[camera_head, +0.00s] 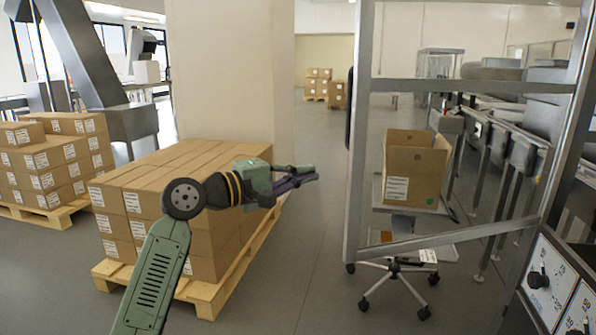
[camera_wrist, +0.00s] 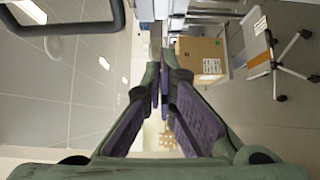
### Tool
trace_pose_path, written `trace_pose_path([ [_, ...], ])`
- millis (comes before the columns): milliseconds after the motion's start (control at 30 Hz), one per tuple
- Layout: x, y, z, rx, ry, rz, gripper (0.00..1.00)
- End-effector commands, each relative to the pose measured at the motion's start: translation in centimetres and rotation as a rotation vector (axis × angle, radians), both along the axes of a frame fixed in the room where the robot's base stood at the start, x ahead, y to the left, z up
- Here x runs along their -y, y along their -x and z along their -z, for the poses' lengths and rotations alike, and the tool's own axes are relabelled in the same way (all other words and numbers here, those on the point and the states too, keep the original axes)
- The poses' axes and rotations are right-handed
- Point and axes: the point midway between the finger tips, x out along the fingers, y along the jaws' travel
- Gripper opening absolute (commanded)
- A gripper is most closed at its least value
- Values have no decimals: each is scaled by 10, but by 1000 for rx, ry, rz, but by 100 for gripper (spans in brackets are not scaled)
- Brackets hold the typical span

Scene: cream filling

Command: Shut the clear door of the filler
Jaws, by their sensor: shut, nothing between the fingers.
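The clear door (camera_head: 470,86) of the filler is a see-through panel in a grey metal frame. It stands open in the head view, swung out from the machine at the right. A black handle (camera_head: 349,108) is on its free left edge. A dark loop that looks like this handle (camera_wrist: 118,16) shows at the top left of the wrist view. My gripper (camera_head: 314,172) is shut and empty, left of the door's free edge and lower than the handle, apparently not touching the door. Its purple-padded fingers show in the wrist view (camera_wrist: 160,68).
A control panel (camera_head: 556,290) with dials is at the lower right. An open carton (camera_head: 416,190) on a wheeled stand (camera_head: 394,272) shows through the door. Stacked boxes (camera_head: 160,180) on a pallet (camera_head: 207,297) stand behind my arm. Floor between pallet and door is clear.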

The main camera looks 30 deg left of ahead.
Motion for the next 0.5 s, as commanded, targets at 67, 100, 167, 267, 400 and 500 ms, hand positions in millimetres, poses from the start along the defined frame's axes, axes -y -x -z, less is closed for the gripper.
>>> trace_pose_path([
  [67, 10, -17, -4, -1, 0, 4, 0],
  [100, 14, -24, -5, -1, 0, 4, 0],
  [167, 21, -36, -4, 0, 1, 5, 0],
  [267, 30, -54, -4, 0, 1, 4, 0],
  [400, 42, -38, -4, 3, 0, 1, 0],
  [500, 50, -30, -3, 2, 2, 1, 0],
])
